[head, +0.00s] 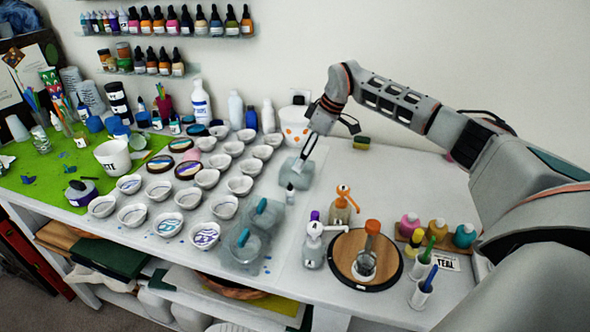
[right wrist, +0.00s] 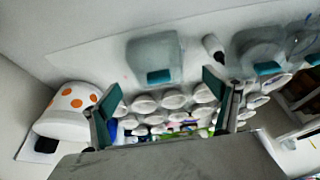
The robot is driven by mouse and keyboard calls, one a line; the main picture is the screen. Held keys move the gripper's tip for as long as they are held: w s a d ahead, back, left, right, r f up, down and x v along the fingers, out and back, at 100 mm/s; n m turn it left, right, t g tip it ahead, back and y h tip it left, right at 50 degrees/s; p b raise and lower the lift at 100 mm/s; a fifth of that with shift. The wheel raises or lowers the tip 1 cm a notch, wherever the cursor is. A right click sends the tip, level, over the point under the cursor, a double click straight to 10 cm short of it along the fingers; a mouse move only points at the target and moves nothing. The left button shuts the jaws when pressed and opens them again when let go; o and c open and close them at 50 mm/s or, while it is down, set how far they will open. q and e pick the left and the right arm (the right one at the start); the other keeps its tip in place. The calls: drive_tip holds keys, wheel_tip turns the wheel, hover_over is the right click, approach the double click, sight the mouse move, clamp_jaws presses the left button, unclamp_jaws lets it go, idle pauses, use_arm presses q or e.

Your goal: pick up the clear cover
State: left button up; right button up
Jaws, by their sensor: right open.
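A clear, box-like cover (head: 293,177) stands on the white table, partly behind my right gripper (head: 306,156) in the head view. In the right wrist view the clear cover (right wrist: 153,52) shows with a teal handle, just beyond my right gripper (right wrist: 162,92). The fingers are apart with teal pads, and nothing is held between them. Two more clear covers with teal handles, a nearer one (head: 240,250) and one behind it (head: 268,218), stand closer to the table's front edge. My left gripper is not in view.
A small bottle (head: 290,194) stands close beside the cover. A white pot with orange dots (head: 295,128) is behind it. Several small white bowls (head: 224,207) crowd the left. The table right of the cover is mostly clear.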

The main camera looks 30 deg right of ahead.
drive_tip(key=x, duration=0.3)
drive_tip(key=p+x, duration=0.1)
drive_tip(key=x, duration=0.1)
drive_tip(key=shift+w+f, duration=0.2)
drive_tip(key=shift+w, duration=0.2)
drive_tip(key=c, duration=1.2)
